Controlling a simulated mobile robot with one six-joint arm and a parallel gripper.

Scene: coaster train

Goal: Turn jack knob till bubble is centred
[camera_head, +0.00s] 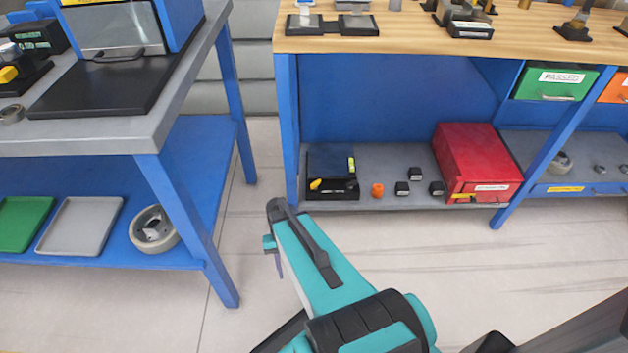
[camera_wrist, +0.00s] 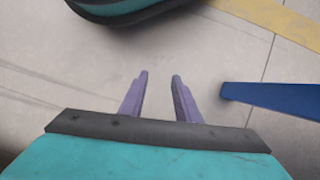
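A small levelling device with a dark blue top plate (camera_head: 330,160) and a black base (camera_head: 340,190) sits on the lower shelf of the right bench in the head view. A yellow knob or lever (camera_head: 316,184) shows at its front left. A small yellow-green vial (camera_head: 351,164) stands at its right edge; the bubble inside is too small to make out. My gripper (camera_wrist: 160,76) shows two purple fingers apart with only floor between them. It is empty, in front of the bench and away from the device. The wrist view does not show the device.
An orange piece (camera_head: 377,190), several black blocks (camera_head: 402,188) and a red box (camera_head: 478,160) stand right of the device. The bench's blue front leg (camera_head: 288,130) is left of it. The left table (camera_head: 110,135) stands nearby. Floor between the benches is clear.

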